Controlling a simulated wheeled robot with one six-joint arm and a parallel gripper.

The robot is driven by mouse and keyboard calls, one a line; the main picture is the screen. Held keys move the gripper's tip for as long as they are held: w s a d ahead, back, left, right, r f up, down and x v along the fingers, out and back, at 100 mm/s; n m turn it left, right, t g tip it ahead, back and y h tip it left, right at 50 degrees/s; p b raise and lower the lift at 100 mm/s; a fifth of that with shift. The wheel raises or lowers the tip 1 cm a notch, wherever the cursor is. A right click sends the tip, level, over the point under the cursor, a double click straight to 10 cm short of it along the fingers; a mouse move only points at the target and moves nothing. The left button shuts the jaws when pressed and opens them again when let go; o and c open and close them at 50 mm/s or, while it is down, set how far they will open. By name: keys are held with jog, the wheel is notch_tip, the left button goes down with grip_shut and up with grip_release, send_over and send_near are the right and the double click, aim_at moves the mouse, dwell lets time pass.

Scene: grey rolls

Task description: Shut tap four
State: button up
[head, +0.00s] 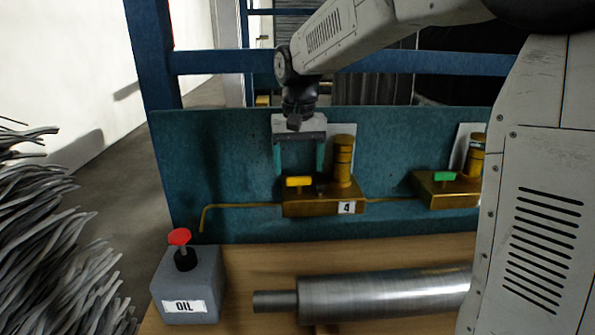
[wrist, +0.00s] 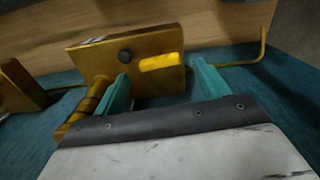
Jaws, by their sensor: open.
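Tap four is a brass block (head: 325,207) with a white "4" label (head: 346,208), mounted low on a teal panel. Its yellow lever (head: 299,181) lies level, in line with the pipe. The lever also shows in the wrist view (wrist: 161,62). My gripper (head: 298,171) is open, its teal fingers pointing down in front of the panel. In the wrist view the lever shows between and just beyond the fingertips (wrist: 160,75). I see no clear contact.
A ribbed brass cylinder (head: 343,160) rises right beside my gripper. A second tap with a green lever (head: 445,176) is further right. A thin brass pipe (head: 240,206) runs left. A grey OIL box (head: 188,285) with a red knob and a metal roller (head: 385,294) are in front.

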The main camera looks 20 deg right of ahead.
aim_at(298, 177)
notch_tip(298, 177, up, 5)
jog(key=shift+r, duration=0.1)
dwell(0.6)
jog(key=s+d+f+n, duration=0.1)
jog(key=s+f, duration=0.1)
jog(key=s, duration=0.8)
jog(key=s+f+n+t, duration=0.1)
jog(key=s+f, duration=0.2)
jog(key=s, duration=0.7)
jog(key=s+d+f, duration=0.1)
jog(key=s+f, duration=0.1)
jog(key=s, duration=0.9)
jog(key=shift+d+f+n, duration=0.35)
jog(key=shift+n, duration=0.05)
